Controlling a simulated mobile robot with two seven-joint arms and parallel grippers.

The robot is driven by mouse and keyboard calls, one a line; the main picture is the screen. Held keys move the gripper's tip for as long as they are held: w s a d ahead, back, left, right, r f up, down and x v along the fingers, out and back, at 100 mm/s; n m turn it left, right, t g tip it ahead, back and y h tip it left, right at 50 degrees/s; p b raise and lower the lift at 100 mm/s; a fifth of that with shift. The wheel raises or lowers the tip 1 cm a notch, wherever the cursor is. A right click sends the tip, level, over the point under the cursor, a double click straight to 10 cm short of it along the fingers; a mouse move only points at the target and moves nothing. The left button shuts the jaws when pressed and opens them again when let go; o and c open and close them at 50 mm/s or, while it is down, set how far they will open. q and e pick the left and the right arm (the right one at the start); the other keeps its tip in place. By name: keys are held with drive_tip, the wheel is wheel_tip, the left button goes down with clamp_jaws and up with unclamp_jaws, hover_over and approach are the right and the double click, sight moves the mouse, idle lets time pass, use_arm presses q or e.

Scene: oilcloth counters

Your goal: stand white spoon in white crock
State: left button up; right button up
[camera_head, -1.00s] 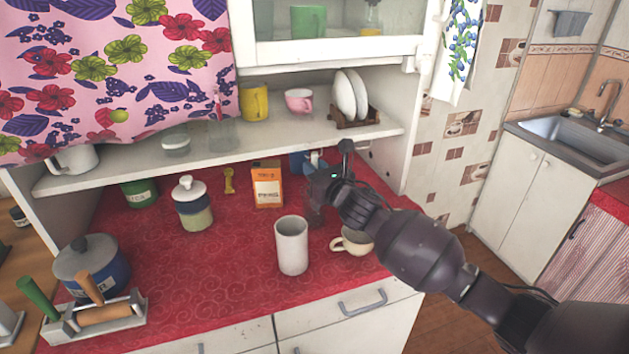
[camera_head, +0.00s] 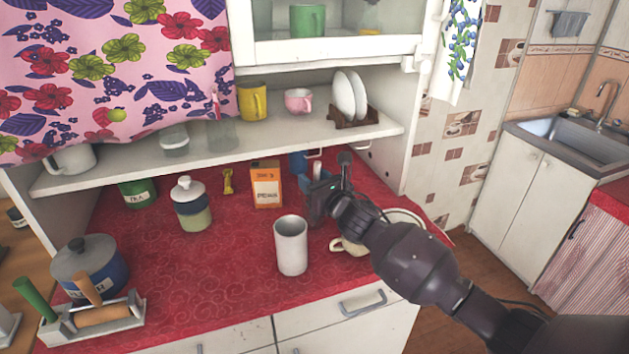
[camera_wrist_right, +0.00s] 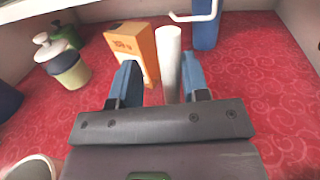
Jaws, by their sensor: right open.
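The white crock (camera_head: 291,249) stands upright on the red counter, left of and in front of my right gripper (camera_head: 319,203). Its rim also shows at the lower left of the right wrist view (camera_wrist_right: 32,168). In that view a plain white upright shaft, apparently the white spoon (camera_wrist_right: 169,45), stands between the two blue fingers of my right gripper (camera_wrist_right: 161,72). The fingers are apart, with gaps on both sides of the shaft. The shaft's lower end is hidden by the gripper. My left gripper is out of view.
An orange box (camera_head: 266,187) stands close behind the gripper's left side. A blue item with a white handle (camera_wrist_right: 205,27) is behind. A cream cup (camera_head: 349,246) stands right of the crock. A lidded jar (camera_head: 192,208) is further left.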

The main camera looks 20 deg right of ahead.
drive_tip(key=shift+r, duration=0.1)
drive_tip(key=shift+s, duration=0.15)
drive_tip(key=v, duration=1.1)
drive_tip(key=shift+s+d, duration=0.15)
drive_tip(key=shift+s, duration=0.15)
